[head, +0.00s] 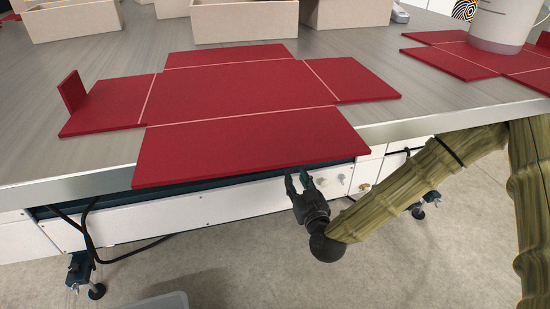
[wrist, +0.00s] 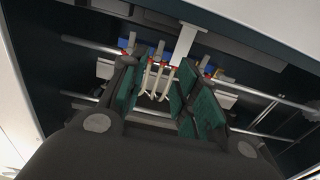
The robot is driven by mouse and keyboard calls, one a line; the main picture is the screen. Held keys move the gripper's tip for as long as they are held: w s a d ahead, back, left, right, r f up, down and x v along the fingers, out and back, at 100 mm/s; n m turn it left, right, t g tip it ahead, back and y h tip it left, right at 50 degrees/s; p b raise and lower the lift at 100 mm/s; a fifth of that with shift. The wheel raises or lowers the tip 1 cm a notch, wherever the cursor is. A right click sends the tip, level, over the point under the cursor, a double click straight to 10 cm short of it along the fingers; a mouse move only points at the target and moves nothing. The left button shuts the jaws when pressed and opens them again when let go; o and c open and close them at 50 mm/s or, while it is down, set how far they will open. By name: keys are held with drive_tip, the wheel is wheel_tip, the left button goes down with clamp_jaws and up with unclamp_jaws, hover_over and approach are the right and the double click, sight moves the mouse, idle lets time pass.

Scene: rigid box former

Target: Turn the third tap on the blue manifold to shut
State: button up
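The blue manifold (wrist: 124,43) shows in the wrist view, under the table, partly hidden behind my fingers and a pale bracket. Small grey taps with red parts (wrist: 165,67) sit along it, and pale curved tubes (wrist: 153,82) hang between my fingers. I cannot tell clearly which tap is the third or how its handle is turned. My gripper (head: 297,177) is open and empty at the table's front edge in the head view. In the wrist view my gripper (wrist: 160,78) has its green-padded fingers apart, pointing at the manifold. The manifold is hidden in the head view.
The table edge (head: 95,182) and a red box blank (head: 245,140) overhang the front panel (head: 190,214). Metal rails (wrist: 255,93) cross the space around the manifold. Black cables (head: 88,232) hang at the left. Beige boxes (head: 70,20) stand at the back.

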drive_tip(key=shift+b+x, duration=2.2)
drive_tip(key=shift+x, duration=3.1)
clamp_jaws()
